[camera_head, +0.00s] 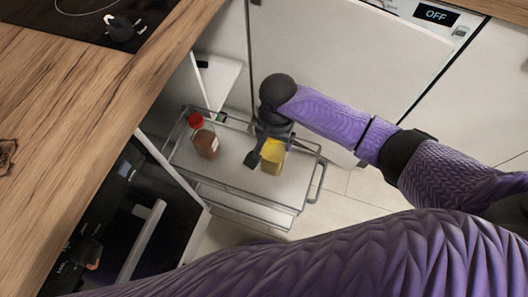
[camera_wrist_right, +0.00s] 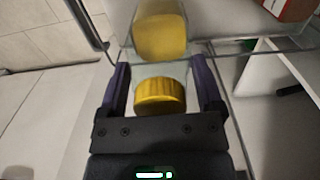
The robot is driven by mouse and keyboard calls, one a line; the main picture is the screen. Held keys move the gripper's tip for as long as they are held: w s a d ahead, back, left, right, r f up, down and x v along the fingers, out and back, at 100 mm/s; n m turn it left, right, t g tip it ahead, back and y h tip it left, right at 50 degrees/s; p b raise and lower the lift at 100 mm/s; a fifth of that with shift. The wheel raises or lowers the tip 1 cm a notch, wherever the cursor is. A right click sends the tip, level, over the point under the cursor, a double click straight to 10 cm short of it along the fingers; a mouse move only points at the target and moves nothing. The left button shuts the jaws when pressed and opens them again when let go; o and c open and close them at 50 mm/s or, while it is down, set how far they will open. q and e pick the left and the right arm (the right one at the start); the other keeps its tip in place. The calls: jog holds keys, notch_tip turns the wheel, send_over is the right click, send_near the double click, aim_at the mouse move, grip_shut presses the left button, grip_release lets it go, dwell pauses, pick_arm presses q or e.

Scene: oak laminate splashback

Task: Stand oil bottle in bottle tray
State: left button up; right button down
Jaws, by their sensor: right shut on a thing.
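The oil bottle (camera_head: 272,157) has a yellow cap and yellow contents, and it is at the right part of the bottle tray (camera_head: 236,178), a pulled-out wire-railed shelf. My right gripper (camera_head: 264,150) is shut on the bottle from above. In the right wrist view the bottle (camera_wrist_right: 160,38) shows clear walls and a ribbed yellow cap (camera_wrist_right: 160,97) between the two fingers of my right gripper (camera_wrist_right: 162,85). The bottle looks roughly upright within the rails. I cannot tell whether its base touches the tray floor. My left gripper is not in view.
A red-capped jar (camera_head: 206,141) with brown contents stands in the tray's left part. A wooden worktop (camera_head: 80,110) and an oven with a handle (camera_head: 140,242) are at the left. An appliance with an OFF display (camera_head: 436,15) is at the top right.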

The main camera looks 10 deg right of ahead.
notch_tip(320, 180, down, 5)
jog(key=b, duration=0.2)
jog(key=shift+f+b, duration=0.1)
jog(key=shift+b, duration=0.2)
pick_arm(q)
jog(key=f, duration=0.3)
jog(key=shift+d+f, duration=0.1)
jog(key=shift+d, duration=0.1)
pick_arm(e)
jog(key=shift+r, duration=0.2)
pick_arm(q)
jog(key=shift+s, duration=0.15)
pick_arm(e)
jog(key=shift+f, duration=0.1)
grip_release()
pick_arm(q)
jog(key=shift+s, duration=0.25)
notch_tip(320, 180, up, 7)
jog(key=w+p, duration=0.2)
jog(key=p, duration=0.5)
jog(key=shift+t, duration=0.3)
pick_arm(e)
notch_tip(320, 180, up, 12)
jog(key=shift+r, duration=0.1)
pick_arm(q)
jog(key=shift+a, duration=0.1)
